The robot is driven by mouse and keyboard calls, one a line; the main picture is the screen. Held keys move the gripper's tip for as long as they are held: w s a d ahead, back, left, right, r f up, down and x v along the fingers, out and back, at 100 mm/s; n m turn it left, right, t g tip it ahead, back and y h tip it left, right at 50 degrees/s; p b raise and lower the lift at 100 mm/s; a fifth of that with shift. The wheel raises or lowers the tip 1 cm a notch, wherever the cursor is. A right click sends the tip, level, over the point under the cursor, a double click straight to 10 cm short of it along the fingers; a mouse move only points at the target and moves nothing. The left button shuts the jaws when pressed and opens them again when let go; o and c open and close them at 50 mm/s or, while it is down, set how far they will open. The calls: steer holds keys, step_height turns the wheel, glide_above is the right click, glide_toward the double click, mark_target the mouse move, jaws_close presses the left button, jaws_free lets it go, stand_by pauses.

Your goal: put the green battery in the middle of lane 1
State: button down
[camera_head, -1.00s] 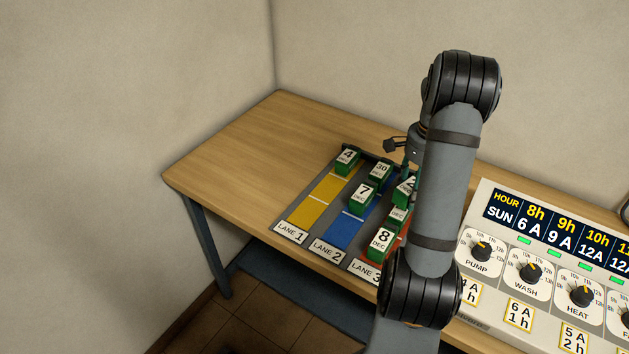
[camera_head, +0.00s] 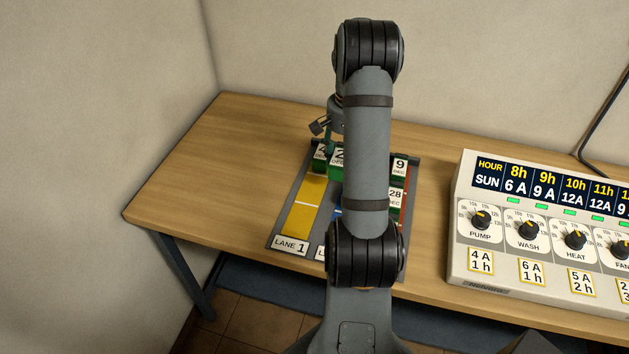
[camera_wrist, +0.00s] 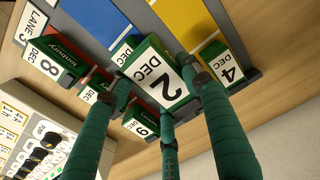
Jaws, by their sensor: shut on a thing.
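My gripper (camera_wrist: 163,92) is shut on a green battery (camera_wrist: 160,72) with a white "2 DEC" label; its green fingers press on the battery's sides. In the head view this battery (camera_head: 338,160) appears above the rack's far part, just right of the "4" battery (camera_head: 319,160). Lane 1 (camera_head: 310,191) is a yellow strip with a white cross line. The "4" battery sits at its far end and also shows in the wrist view (camera_wrist: 229,66). The rest of the yellow lane (camera_wrist: 185,18) is bare. My arm hides much of lanes 2 and 3 in the head view.
Battery "8" (camera_wrist: 50,62) stands near the lane 3 label. Another green battery (camera_wrist: 123,50) is partly hidden beside the held one. A control panel (camera_head: 540,225) stands to the right. The table's left is clear.

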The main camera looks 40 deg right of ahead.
steer(key=p, duration=0.1)
glide_above(316, 190)
steer(key=f, duration=0.3)
steer(key=shift+s+d+f, duration=0.15)
steer(key=shift+d+f, duration=0.2)
steer(key=shift+w+a+f, duration=0.3)
steer(key=shift+a+f, duration=0.05)
steer(key=shift+f, duration=0.05)
steer(key=shift+f+p, duration=0.7)
steer(key=shift+f, duration=1.2)
steer(key=shift+f, duration=0.1)
steer(key=c, duration=0.9)
jaws_free()
step_height(316, 190, up, 12)
steer(key=shift+r+b, duration=0.15)
steer(key=shift+b, duration=0.35)
